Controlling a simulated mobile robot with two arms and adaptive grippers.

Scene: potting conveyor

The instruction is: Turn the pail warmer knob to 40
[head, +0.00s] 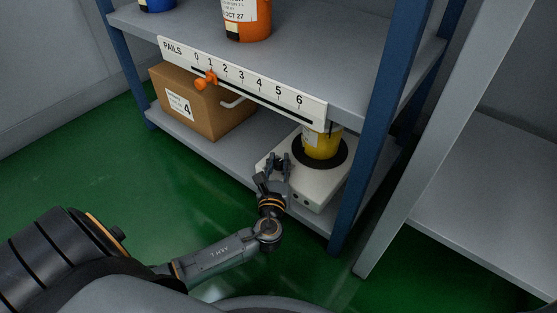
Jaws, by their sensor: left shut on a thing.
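The pail warmer (312,181) is a low whitish box on the lower shelf, with a black round plate on top. A yellow pail (321,146) stands on that plate, its top hidden by the scale strip above. My left gripper (278,164) is at the left front of the warmer, shut on what seems to be its knob. The fingers hide the knob, so its setting and any 40 mark cannot be read. My right gripper is not in view.
A cardboard box (215,117) marked 4 sits left on the lower shelf (188,137). Above it runs a PAILS scale strip (265,92) with an orange slider (205,82) near 1. A blue post (372,120) stands right of the warmer. Green floor (110,165) is open at left.

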